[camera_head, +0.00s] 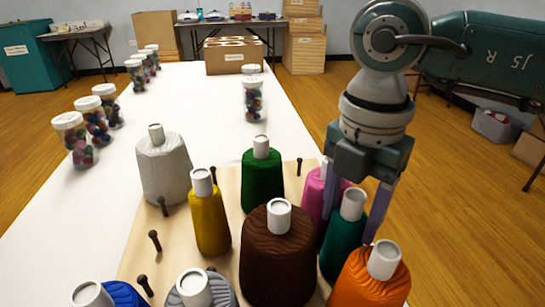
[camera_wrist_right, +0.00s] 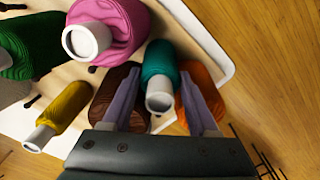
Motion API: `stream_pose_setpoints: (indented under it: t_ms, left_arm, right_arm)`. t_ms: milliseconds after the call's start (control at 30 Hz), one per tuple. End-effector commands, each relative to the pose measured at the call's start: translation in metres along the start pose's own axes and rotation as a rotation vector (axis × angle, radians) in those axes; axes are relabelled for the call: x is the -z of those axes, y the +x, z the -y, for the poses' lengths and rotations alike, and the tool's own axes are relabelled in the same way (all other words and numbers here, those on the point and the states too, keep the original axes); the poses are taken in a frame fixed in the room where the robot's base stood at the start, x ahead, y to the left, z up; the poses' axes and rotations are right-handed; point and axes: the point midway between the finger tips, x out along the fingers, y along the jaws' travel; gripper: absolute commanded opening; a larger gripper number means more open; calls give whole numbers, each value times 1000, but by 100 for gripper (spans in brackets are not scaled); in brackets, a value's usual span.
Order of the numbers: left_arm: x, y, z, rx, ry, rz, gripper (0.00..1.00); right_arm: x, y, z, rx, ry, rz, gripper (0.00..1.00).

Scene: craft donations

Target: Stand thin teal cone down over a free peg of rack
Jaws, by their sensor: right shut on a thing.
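The thin teal cone (camera_head: 343,240), with a white tube at its top, is between the brown cone (camera_head: 276,258) and the orange cone (camera_head: 370,280) in the head view. My right gripper (camera_head: 348,225) is shut on it, one finger on each side. The teal cone (camera_wrist_right: 158,58) also shows between the fingers of my right gripper (camera_wrist_right: 159,78) in the wrist view. Its base is hidden, so I cannot tell whether it touches the rack. The pale wooden rack (camera_head: 135,265) has several bare dark pegs, including one at the left (camera_head: 154,240) and one at the back right (camera_head: 299,166). My left gripper is not in view.
White (camera_head: 164,170), yellow (camera_head: 210,222), green (camera_head: 262,182), pink (camera_head: 314,192), grey (camera_head: 200,290) and blue (camera_head: 122,293) cones stand on the rack. Jars of colored balls (camera_head: 75,140) line the table's left; a cardboard box (camera_head: 232,57) is at its far end.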

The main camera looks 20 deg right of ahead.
Motion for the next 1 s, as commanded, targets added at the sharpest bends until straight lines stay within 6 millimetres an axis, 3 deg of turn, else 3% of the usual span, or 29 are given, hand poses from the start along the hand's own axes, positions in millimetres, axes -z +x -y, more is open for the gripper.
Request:
stream_pose_setpoints:
  t_ms: [167,200,467,767,1000]
  left_arm:
    - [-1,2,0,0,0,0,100]
    - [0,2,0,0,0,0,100]
    - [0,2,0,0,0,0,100]
    - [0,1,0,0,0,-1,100]
    - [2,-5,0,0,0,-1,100]
  right_arm:
    - [0,4,0,0,0,0,0]
    - [0,3,0,0,0,0,63]
    - [0,3,0,0,0,0,92]
    - [0,1,0,0,0,0,94]
    - [0,-37,-1,-6,-1,1,94]
